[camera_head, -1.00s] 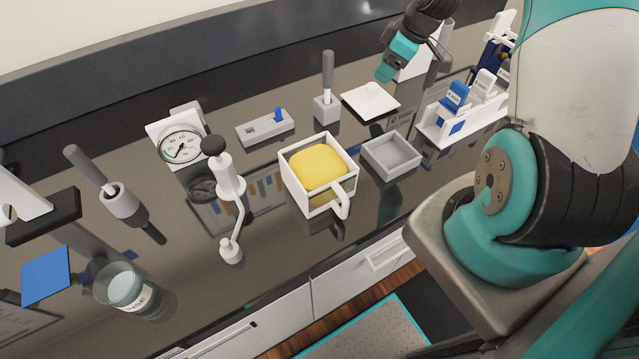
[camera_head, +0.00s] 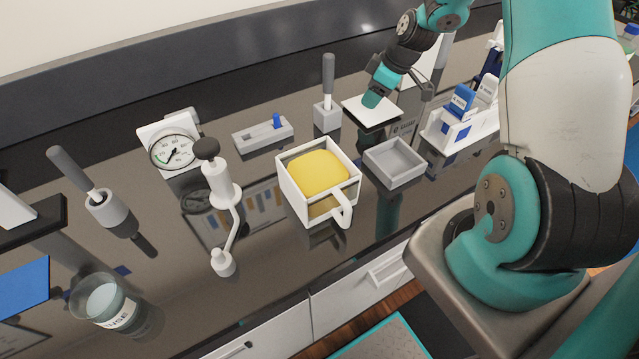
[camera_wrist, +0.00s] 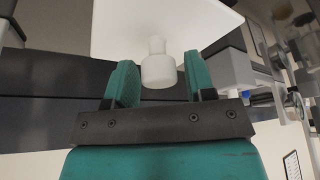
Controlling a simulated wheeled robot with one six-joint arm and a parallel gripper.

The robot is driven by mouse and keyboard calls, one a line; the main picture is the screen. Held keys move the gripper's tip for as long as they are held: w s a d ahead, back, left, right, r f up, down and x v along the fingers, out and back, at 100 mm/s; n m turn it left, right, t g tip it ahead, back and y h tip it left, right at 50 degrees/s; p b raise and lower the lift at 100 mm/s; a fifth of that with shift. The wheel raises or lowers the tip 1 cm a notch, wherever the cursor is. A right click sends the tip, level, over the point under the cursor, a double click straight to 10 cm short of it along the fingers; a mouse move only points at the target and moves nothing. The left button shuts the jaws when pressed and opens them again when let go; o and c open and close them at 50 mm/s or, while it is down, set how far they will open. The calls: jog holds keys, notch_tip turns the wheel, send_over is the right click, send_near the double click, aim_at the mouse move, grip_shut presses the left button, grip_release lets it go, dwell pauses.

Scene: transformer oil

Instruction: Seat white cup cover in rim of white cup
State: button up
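The white cup cover (camera_head: 386,113) is a flat square plate lying behind the cup, clear of it. In the wrist view the cover (camera_wrist: 125,28) shows a knob (camera_wrist: 157,68) that sits between the two teal fingers. My gripper (camera_head: 371,100) is over the cover. In the wrist view my gripper (camera_wrist: 160,82) is open, with a gap between the knob and the right finger. The white cup (camera_head: 309,207) is square, with a handle facing front right, and stands upright and uncovered. A yellow rounded mass (camera_head: 320,172) fills its upper part.
A grey open tray (camera_head: 394,162) stands right of the cup. A grey holder with a rod (camera_head: 327,112) is just left of the cover. A rack with blue and white items (camera_head: 462,115) is at right. A white pump-like tool (camera_head: 222,190) and a gauge (camera_head: 174,150) are at left.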

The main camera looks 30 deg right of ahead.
jog(key=c, duration=0.7)
jog(key=shift+r+p, duration=1.3)
jog(key=shift+r, duration=0.7)
